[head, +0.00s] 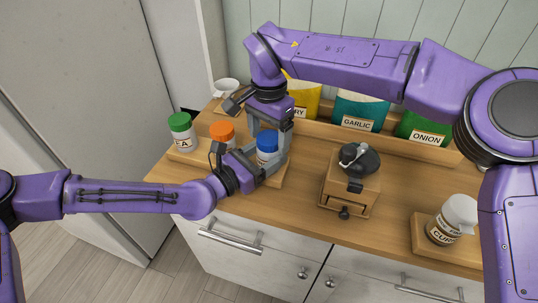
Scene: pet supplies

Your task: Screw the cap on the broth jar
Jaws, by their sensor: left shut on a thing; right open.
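A jar (264,157) with a blue cap (267,141) on top stands upright at the front of the left part of the counter. Its label is hidden, so I cannot tell whether it is the broth jar. My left gripper (270,168) comes in from the front left and is shut on this jar, low on its body. My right gripper (268,136) points down from above, with its open fingers on either side of the blue cap. Whether the fingers touch the cap, and how tightly the cap sits, I cannot tell.
A green-capped jar (181,132) and an orange-capped jar (222,134) stand to the left. A wooden grinder box (350,186) is right of centre. A white-capped jar (451,221) stands at the right. Bags, including garlic (358,112) and onion (424,129), line the back.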

